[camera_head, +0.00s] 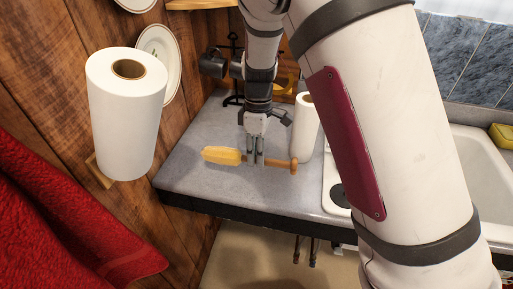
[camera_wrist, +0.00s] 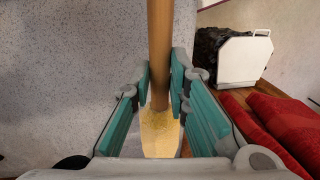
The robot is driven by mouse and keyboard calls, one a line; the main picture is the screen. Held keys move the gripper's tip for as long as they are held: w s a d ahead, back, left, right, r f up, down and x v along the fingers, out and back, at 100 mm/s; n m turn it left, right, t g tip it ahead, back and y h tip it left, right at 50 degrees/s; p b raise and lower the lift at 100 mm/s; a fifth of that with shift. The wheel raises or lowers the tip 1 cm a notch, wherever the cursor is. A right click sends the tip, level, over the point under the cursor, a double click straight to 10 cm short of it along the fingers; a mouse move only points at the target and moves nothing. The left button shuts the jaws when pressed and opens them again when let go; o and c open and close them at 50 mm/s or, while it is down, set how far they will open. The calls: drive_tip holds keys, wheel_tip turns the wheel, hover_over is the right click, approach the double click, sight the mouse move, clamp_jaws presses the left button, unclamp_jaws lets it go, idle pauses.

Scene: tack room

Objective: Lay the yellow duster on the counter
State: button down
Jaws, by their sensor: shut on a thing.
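The yellow duster has a yellow head (camera_head: 222,156) and a brown wooden handle (camera_head: 283,164). In the head view it lies level across my gripper (camera_head: 256,160), head to the left and handle to the right. My gripper points down and is shut on the handle near the head. In the wrist view the handle (camera_wrist: 160,45) runs between the teal finger pads, and the yellow head (camera_wrist: 160,130) shows below them. The grey speckled counter (camera_head: 193,178) is under the duster. I cannot tell whether the duster touches it or is just above.
A white paper roll (camera_head: 305,128) stands on the counter close to the handle's end. A sink (camera_head: 485,165) is at the right. A dark mug rack (camera_head: 232,65) stands at the back. A paper roll (camera_head: 125,120) and red cloth (camera_head: 60,220) are at the left.

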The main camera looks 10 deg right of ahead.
drive_tip(key=shift+f+b, duration=0.75)
drive_tip(key=shift+f, duration=2.35)
drive_tip(key=c, duration=1.5)
unclamp_jaws()
drive_tip(key=shift+o, duration=0.2)
drive_tip(key=shift+r, duration=0.1)
